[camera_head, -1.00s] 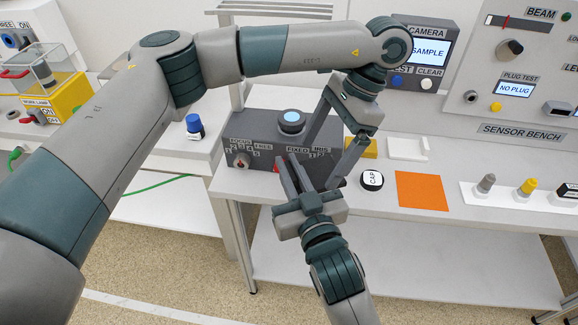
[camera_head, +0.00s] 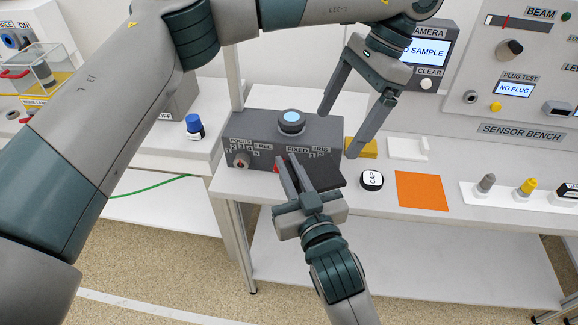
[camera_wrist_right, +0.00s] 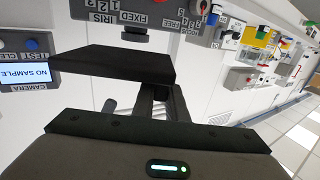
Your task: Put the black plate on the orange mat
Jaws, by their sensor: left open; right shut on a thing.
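The black plate (camera_head: 326,174) is a flat dark slab in front of the grey focus box. My right gripper (camera_head: 285,162) is shut on it; the plate juts out to the right of the fingers. It also shows in the right wrist view (camera_wrist_right: 115,66), at the fingers of my right gripper (camera_wrist_right: 160,92). My left gripper (camera_head: 338,133) is open and empty, its fingers spread above the right end of the box, apart from the plate. The orange mat (camera_head: 421,190) lies bare and flat on the white bench, to the right of the plate.
A yellow block (camera_head: 361,148) and a white tray (camera_head: 408,149) sit behind. A rack with several plugs (camera_head: 525,193) stands right of the mat. The grey focus box (camera_head: 258,135) is close behind the plate.

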